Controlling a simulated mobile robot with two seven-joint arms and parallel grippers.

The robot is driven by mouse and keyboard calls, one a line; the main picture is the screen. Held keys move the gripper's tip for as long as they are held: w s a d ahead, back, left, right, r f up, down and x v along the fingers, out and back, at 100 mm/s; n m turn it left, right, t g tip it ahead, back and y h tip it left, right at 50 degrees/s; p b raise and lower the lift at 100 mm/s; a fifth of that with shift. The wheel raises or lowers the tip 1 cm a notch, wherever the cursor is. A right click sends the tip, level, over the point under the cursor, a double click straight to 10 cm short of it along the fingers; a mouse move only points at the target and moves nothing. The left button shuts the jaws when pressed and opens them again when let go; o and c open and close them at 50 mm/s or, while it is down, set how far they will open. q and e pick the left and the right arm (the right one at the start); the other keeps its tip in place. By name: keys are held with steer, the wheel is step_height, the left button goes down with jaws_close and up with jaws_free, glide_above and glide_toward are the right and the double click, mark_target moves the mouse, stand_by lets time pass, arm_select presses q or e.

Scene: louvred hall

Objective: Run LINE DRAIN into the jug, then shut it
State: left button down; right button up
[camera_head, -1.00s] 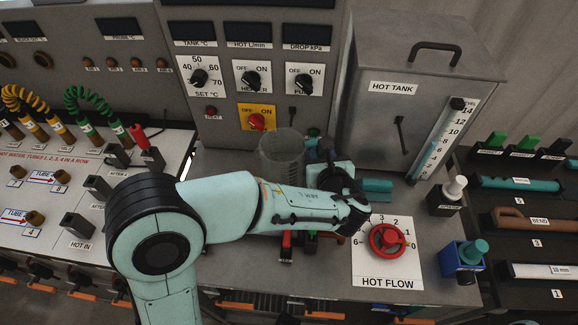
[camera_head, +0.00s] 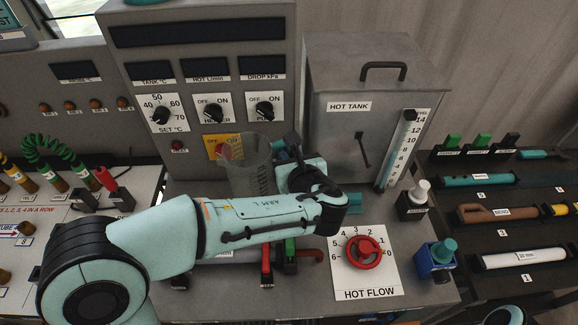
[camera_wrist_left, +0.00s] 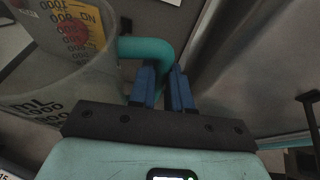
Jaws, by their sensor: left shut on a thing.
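The clear jug (camera_head: 243,168) stands out in front of the control panel in the head view, its lower part hidden behind my left arm. My left gripper (camera_head: 289,152) is at its right side. In the left wrist view the gripper's blue fingers (camera_wrist_left: 164,82) are shut on the jug's teal handle (camera_wrist_left: 146,47), and the clear jug wall with mL marks (camera_wrist_left: 55,85) is at left. No liquid can be made out in it. A red lever (camera_head: 267,263) and a green lever (camera_head: 290,256) show just below my forearm; no LINE DRAIN label is readable. My right gripper is not in view.
The HOT TANK (camera_head: 337,145) stands behind and right of the gripper. The red HOT FLOW knob (camera_head: 362,252) is on the bench front, with a blue holder (camera_head: 437,261) right of it. A rack of tubes (camera_head: 505,215) is at right.

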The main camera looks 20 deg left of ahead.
arm_select(q)
step_height(320, 180, up, 13)
steer(key=p, duration=0.2)
steer(key=shift+p, duration=0.3)
steer(key=shift+f, duration=0.1)
